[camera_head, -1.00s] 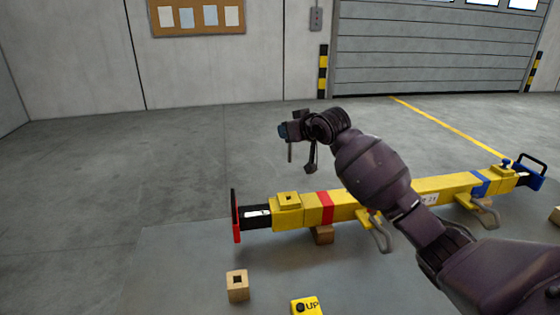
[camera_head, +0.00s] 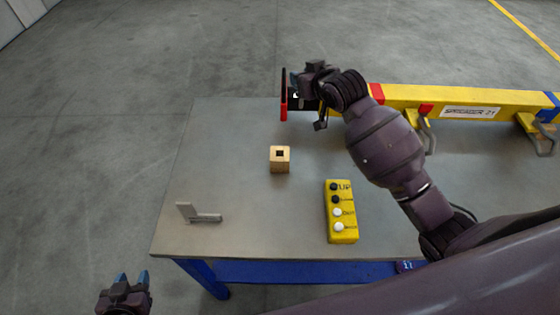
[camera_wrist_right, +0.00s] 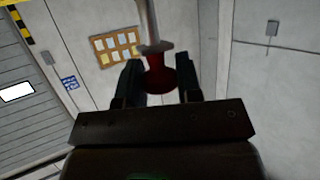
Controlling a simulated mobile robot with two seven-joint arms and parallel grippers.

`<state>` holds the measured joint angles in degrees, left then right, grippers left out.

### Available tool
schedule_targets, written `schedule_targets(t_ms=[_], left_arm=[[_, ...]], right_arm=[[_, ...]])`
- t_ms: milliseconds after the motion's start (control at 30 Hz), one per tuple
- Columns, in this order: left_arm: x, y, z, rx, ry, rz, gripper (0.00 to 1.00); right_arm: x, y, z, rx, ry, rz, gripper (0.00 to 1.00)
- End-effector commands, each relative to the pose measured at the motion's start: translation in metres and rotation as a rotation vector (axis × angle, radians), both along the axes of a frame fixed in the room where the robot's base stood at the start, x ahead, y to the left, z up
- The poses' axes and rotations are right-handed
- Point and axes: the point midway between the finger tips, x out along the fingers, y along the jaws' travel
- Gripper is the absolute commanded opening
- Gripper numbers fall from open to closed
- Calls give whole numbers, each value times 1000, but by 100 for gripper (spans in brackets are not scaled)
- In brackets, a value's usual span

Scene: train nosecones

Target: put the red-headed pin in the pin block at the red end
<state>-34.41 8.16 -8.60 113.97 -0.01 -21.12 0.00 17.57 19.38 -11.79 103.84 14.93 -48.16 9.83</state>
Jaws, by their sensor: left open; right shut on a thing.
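My right gripper (camera_head: 296,83) is shut on the red-headed pin (camera_wrist_right: 160,76). In the right wrist view its red head is between the fingers, and the grey shaft runs out past the top edge. The pin cannot be made out in the head view. In that view the right gripper overlaps the red end (camera_head: 284,95) of the yellow beam (camera_head: 400,97). The pin block near that end is hidden behind my gripper and wrist. I cannot tell the height between them. My left gripper (camera_head: 131,279) is open and empty, low at the left, off the table's corner.
A wooden block (camera_head: 279,163) with a square, empty hole stands on the grey table (camera_head: 230,130). A yellow button box (camera_head: 340,212) and a grey angle bracket (camera_head: 198,214) lie nearer. Hooks (camera_head: 428,135) stick out from the beam's near side. The table's left part is mostly clear.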

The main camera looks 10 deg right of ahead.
Motion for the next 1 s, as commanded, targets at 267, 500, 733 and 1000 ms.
schedule_targets(t_ms=[267,500,733,1000], left_arm=[[0,0,9,0,0,0,43],[-2,0,7,0,4,2,43],[-3,1,5,0,7,2,43],[-3,0,1,0,7,2,43]], right_arm=[[-46,69,8,6,-2,-8,9],[-60,81,37,0,-2,-74,9],[-60,74,28,-2,5,-114,9],[-61,73,-28,-3,5,-114,9]])
